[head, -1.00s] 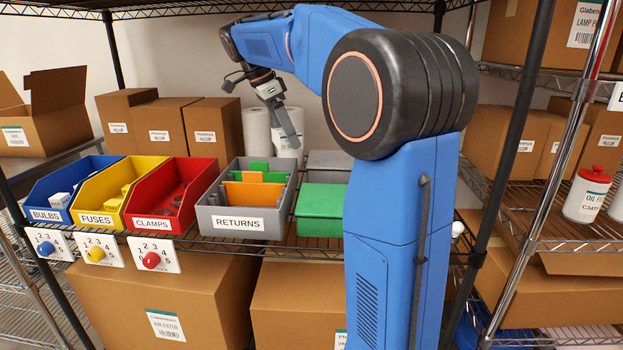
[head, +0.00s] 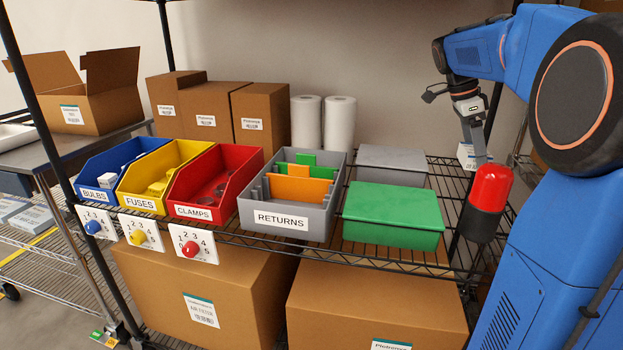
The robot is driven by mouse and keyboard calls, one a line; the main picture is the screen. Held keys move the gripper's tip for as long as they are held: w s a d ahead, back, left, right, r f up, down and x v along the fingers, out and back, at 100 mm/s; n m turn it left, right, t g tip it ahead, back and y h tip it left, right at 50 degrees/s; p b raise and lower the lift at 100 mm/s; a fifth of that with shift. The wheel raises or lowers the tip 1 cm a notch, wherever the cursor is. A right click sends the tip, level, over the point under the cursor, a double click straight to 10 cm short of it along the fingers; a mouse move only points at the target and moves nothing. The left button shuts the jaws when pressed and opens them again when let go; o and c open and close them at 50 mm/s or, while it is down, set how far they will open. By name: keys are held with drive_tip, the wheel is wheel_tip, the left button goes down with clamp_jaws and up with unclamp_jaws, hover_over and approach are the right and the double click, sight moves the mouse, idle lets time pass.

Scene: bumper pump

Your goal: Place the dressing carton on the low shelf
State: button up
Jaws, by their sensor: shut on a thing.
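My gripper (head: 479,158) hangs at the right, beside the rack's right end, with its fingers pointing down. It is shut on a small white carton (head: 465,155) with teal print, which I take as the dressing carton. The fingers and a red-and-black object hide part of the carton. At the left, a wire shelf (head: 40,262) sits low under a steel-topped table. White-and-blue flat boxes (head: 35,219) lie there, with a yellow strip in front. I cannot tell whether this is the task's low shelf.
The rack's middle shelf holds a blue bin (head: 108,172), yellow bin (head: 160,178), red bin (head: 215,186), grey RETURNS bin (head: 290,219) and green box (head: 393,216). Large cartons (head: 375,305) stand below. The red-and-black object (head: 490,190) is close to my gripper. An open carton (head: 105,105) stands left.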

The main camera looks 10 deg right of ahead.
sight(461, 158)
drive_tip(key=shift+s+d+f, duration=0.1)
drive_tip(key=shift+f, duration=5)
drive_tip(key=o, duration=1.2)
drive_tip(key=shift+f, duration=0.1)
drive_tip(key=v, duration=1.2)
